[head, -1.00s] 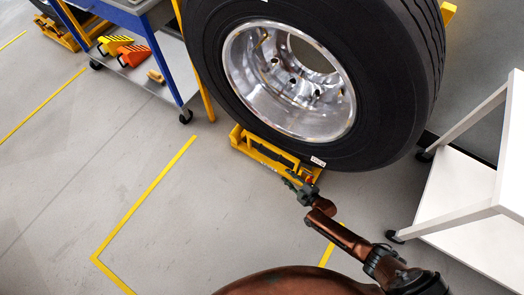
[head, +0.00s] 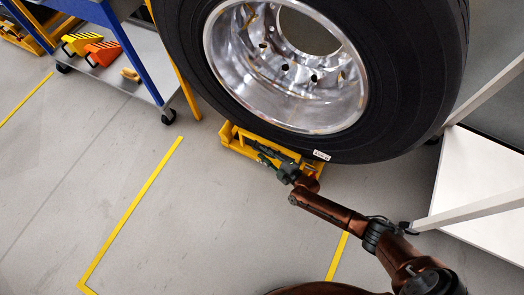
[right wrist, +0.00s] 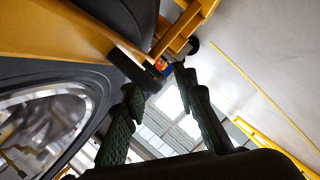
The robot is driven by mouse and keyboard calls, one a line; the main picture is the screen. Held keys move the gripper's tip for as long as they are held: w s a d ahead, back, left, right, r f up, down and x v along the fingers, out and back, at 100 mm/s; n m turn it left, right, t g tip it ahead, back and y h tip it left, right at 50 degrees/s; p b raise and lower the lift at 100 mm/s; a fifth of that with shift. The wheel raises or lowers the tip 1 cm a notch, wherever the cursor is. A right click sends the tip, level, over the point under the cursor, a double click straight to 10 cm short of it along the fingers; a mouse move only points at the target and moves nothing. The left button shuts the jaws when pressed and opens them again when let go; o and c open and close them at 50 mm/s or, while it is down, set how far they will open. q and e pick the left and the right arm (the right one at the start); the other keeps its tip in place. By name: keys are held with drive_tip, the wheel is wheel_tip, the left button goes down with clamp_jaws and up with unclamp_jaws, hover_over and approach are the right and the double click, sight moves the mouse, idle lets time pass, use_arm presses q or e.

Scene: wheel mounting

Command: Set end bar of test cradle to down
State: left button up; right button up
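The yellow test cradle (head: 229,136) stands on the floor under the front of a large black tyre (head: 400,120) with a polished rim. Its low yellow end bar runs along the near side in the head view, partly hidden by my gripper; I cannot tell its exact position. My right gripper (head: 264,155) is at this near side, close to the bar. In the right wrist view its two dark green fingers (right wrist: 160,120) are spread with nothing between them. Yellow cradle parts (right wrist: 185,28) lie beyond the fingertips there. My left gripper is not in view.
A white shelf cart (head: 475,195) stands at the right. A blue-framed trolley (head: 140,55) at upper left carries yellow and orange wedges (head: 102,52). Yellow lines (head: 135,210) mark the grey floor, which is clear in front of the cradle.

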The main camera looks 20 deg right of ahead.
drive_tip(key=shift+w+a+f, duration=0.1)
drive_tip(key=shift+w+a, duration=0.05)
drive_tip(key=shift+w, duration=0.3)
drive_tip(key=shift+c, duration=0.7)
clamp_jaws()
